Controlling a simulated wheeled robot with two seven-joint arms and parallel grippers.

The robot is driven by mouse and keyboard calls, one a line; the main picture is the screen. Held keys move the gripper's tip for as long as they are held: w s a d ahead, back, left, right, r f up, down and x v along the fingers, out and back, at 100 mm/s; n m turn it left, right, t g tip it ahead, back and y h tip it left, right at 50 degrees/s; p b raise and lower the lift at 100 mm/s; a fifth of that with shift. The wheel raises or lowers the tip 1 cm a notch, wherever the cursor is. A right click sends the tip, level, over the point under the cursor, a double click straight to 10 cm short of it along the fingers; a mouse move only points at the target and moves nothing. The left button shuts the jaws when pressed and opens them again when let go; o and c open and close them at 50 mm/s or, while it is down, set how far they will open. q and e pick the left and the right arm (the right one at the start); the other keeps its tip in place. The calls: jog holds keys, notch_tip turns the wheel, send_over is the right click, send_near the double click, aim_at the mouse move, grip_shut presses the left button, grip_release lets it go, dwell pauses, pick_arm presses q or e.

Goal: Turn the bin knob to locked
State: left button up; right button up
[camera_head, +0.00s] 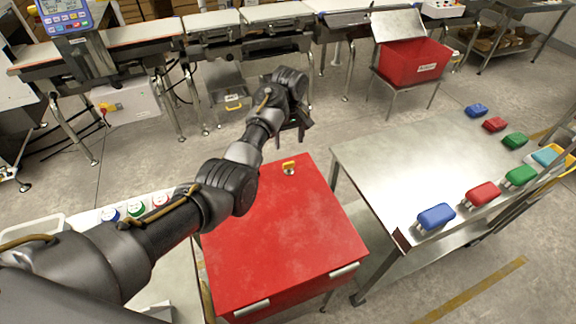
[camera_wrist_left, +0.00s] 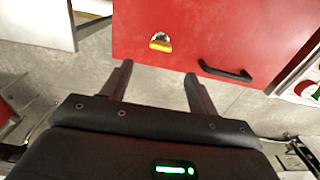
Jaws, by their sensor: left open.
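A small yellow knob (camera_head: 289,167) with a metal base sits near the far edge of a red bin-like box (camera_head: 290,235). In the left wrist view the knob (camera_wrist_left: 160,42) shows on the red surface (camera_wrist_left: 210,25), its yellow bar lying roughly across the picture. My left gripper (camera_head: 297,125) is open and empty, beyond the knob in the head view. In the left wrist view its two fingers (camera_wrist_left: 157,75) are spread apart, with the knob ahead of them and not touched. No lock markings can be read. My right gripper is not in view.
A black handle (camera_wrist_left: 225,72) is on the red box. A steel table (camera_head: 385,170) with several coloured blocks stands to the right. A conveyor (camera_head: 215,35) runs along the back, near an open red bin (camera_head: 405,72) on a stand. Floor is clear between them.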

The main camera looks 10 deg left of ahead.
aim_at(289, 163)
pick_arm(q)
notch_tip(289, 163, down, 11)
jog(key=shift+s+r+p, duration=0.1)
jog(key=shift+r+p, duration=0.1)
jog(key=shift+p, duration=0.15)
dwell(0.3)
